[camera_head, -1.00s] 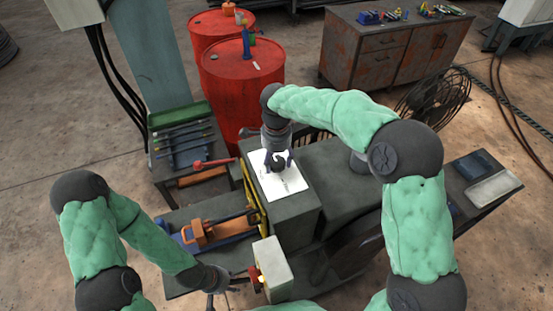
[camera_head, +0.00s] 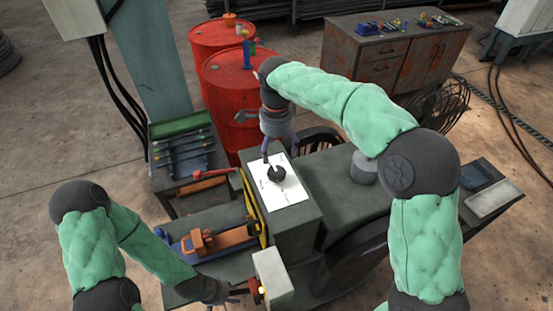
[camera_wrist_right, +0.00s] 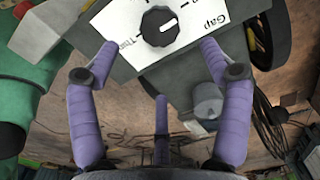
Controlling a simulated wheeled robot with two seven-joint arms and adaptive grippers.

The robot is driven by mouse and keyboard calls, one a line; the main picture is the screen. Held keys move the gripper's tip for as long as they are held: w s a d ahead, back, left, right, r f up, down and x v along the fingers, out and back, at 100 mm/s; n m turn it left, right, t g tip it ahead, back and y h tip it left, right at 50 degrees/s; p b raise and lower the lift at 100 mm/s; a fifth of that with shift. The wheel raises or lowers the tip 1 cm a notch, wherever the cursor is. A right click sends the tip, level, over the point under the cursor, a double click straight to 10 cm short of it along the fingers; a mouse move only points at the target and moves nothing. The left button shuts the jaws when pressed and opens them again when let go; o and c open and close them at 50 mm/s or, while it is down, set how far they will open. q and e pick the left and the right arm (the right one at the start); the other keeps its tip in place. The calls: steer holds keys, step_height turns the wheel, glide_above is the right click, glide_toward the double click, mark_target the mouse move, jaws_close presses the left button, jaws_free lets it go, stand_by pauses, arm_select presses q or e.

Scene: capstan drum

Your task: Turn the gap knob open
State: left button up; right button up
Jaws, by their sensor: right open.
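The gap knob (camera_head: 276,173) is a round black knob on a white printed plate (camera_head: 290,192) on top of the grey machine housing. In the right wrist view the knob (camera_wrist_right: 160,27) is near the top, with the word "Gap" beside it and a pale mark on its face. My right gripper (camera_head: 268,154) is above and behind the knob, apart from it. In the right wrist view my right gripper (camera_wrist_right: 160,52) has its purple fingers spread and empty. My left gripper (camera_head: 234,295) is low, beside a pale box with a red part; its fingers are small and partly hidden.
The pale box (camera_head: 273,278) stands in front of the housing. An orange and blue tool (camera_head: 215,240) lies on the bench to the left, near a red-handled lever (camera_head: 208,174). Red drums (camera_head: 240,95) stand behind. A grey cylinder (camera_head: 362,168) is right of the knob.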

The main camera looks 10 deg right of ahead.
steer(key=shift+r, duration=1.2)
